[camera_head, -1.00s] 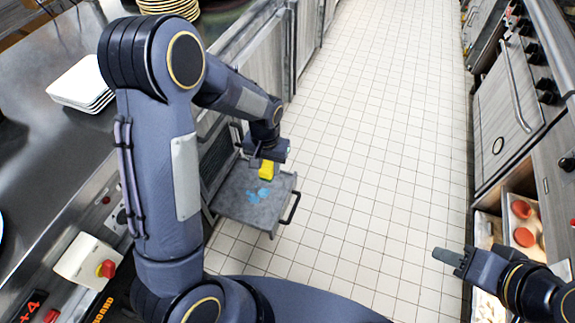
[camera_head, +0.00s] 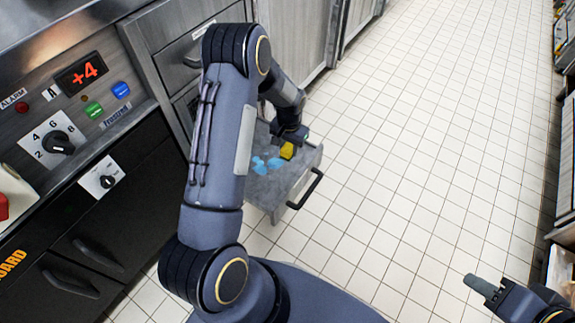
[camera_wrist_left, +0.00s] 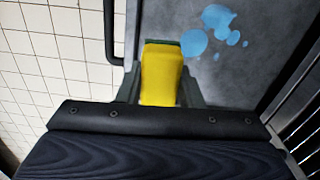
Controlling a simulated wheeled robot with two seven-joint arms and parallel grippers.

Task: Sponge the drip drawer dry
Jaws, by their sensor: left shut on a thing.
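The drip drawer (camera_head: 270,191) is pulled out from the counter front, with a grey floor and a dark handle (camera_head: 305,188). Blue wet patches (camera_head: 262,165) lie on its floor; they also show in the left wrist view (camera_wrist_left: 208,30). My left gripper (camera_head: 291,137) is shut on a yellow sponge (camera_head: 287,150), which also shows between the fingers in the left wrist view (camera_wrist_left: 162,73). The sponge is over the drawer, right of the patches in the head view; whether it touches the floor I cannot tell. My right gripper (camera_head: 478,285) is empty at the lower right; its finger gap is not clear.
A control panel with a lit display (camera_head: 82,73) and a knob (camera_head: 58,142) is on the left. Dark cabinet fronts (camera_head: 100,235) stand below it. The tiled floor (camera_head: 430,120) to the right is clear. Another counter runs along the far right.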

